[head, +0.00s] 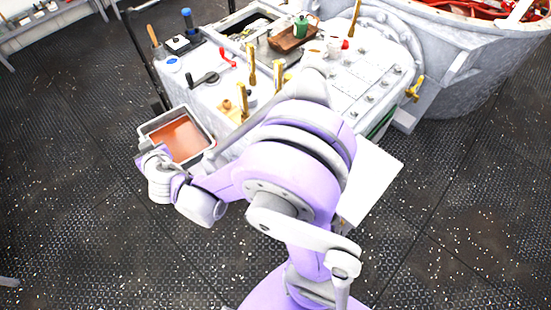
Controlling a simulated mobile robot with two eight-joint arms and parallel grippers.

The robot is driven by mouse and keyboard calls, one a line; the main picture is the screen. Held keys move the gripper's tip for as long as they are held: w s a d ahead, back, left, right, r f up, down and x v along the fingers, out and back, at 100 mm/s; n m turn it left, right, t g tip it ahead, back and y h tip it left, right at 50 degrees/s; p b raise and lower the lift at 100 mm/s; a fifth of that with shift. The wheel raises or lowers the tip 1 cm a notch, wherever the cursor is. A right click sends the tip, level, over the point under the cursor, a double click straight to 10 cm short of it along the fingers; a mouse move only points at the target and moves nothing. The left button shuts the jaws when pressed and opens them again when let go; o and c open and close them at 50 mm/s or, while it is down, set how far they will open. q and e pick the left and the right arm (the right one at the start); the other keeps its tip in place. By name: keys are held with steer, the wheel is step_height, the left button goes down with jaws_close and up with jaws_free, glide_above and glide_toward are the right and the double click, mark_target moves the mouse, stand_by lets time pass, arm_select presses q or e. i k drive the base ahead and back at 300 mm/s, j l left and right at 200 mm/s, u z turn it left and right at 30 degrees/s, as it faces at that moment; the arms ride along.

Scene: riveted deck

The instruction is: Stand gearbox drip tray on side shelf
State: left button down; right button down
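The drip tray (204,113) is a grey, rectangular, open tray with orange-brown liquid or lining inside. It is level or nearly so, just off the left side of the grey gearbox. What bears it from below is hidden. My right gripper (152,156) is at the tray's near left corner, overlapping it in the picture. The fingers are too small and hidden to tell whether they are shut on the rim. A flat white panel (378,176) juts out at the gearbox's right side, bare where it shows. It may be the side shelf. My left gripper is not in view.
A large grey housing stands at the right. The dark floor (80,200) at the left is clear.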

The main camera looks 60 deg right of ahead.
mark_target(377, 170)
steer(key=k+l+z, duration=0.15)
steer(key=k+z, duration=0.2)
steer(key=k, duration=0.3)
steer(key=k+l+z, duration=0.15)
steer(key=l, duration=0.2)
steer(key=k+l+z, duration=0.1)
steer(key=l, duration=0.25)
steer(key=l+z, duration=0.35)
steer(key=l, duration=0.75)
